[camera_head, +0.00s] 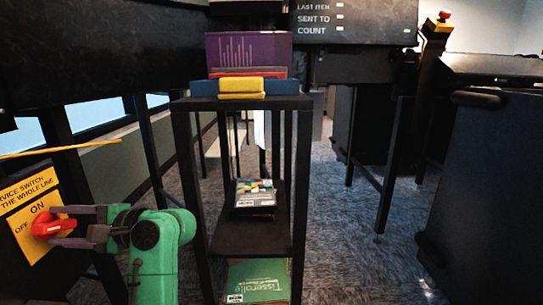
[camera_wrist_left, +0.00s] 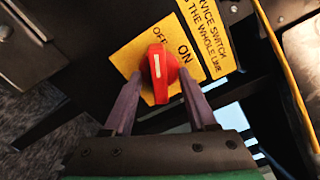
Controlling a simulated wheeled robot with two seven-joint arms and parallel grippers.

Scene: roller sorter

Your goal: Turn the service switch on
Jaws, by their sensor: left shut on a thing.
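The service switch is a red rotary knob (camera_head: 45,227) on a yellow plate (camera_head: 36,247) marked OFF and ON, at the left edge of the head view. My left gripper (camera_head: 66,226), on its green arm, reaches it from the right and is shut on the knob. In the left wrist view the knob (camera_wrist_left: 160,72) sits between the two fingers of the gripper (camera_wrist_left: 160,80). Its white mark points roughly toward the word OFF, with ON to the right. The knob's lower part is partly hidden by the fingers in the head view. My right gripper is not in view.
A black shelf stand (camera_head: 250,103) is right of my left arm, with a purple box (camera_head: 248,50) and a yellow item (camera_head: 241,87) on top. Books lie on its lower shelves. A yellow rod (camera_head: 60,150) passes above the switch plate. Carpet (camera_head: 335,250) to the right is clear.

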